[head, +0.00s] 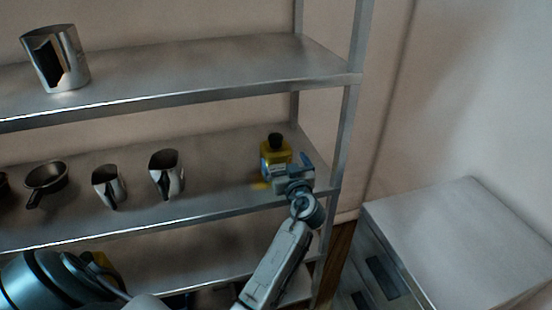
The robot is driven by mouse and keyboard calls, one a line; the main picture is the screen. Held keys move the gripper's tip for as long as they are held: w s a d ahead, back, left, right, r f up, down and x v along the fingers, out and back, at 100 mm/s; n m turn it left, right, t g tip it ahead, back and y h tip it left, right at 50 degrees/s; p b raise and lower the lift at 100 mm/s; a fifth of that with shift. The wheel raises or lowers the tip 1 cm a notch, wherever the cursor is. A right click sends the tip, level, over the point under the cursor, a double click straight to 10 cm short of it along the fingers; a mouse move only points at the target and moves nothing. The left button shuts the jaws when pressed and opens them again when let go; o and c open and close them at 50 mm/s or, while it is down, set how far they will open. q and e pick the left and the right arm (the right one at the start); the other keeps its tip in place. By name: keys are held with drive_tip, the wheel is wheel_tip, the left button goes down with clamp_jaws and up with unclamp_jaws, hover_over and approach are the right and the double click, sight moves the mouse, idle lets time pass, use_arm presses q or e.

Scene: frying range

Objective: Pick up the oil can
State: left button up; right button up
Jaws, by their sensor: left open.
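The oil can is a small yellow container (274,160) with a black cap and a blue-and-white label. It stands upright near the right end of the middle shelf (223,190). My left gripper (293,170) is open just in front of it and slightly to its right, overlapping its lower right part in the view. I cannot tell whether the fingers touch it or reach around it. My right gripper is not in view.
Two metal jugs (168,175) and a small dark pan (46,178) stand left on the same shelf. A metal container (56,60) is on the upper shelf. The rack's right post (345,130) is close to my gripper. A grey cabinet (460,235) stands right.

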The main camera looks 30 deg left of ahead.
sight(280, 155)
use_arm(q)
drive_tip(key=p+x, duration=0.1)
drive_tip(key=x, duration=0.2)
drive_tip(key=shift+a, duration=0.15)
drive_tip(key=p+x, duration=0.2)
drive_tip(key=x, duration=0.1)
drive_tip(key=p+x, duration=0.1)
drive_tip(key=x, duration=0.1)
drive_tip(key=shift+a+f+p, duration=0.1)
drive_tip(key=shift+f+p, duration=0.15)
drive_tip(key=shift+p, duration=0.15)
drive_tip(key=shift+a+f, duration=0.1)
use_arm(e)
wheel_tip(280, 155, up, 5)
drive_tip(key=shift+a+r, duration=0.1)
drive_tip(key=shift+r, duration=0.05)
use_arm(q)
drive_tip(key=shift+c, duration=1.3)
drive_tip(key=c, duration=1.1)
drive_tip(key=shift+c, duration=0.6)
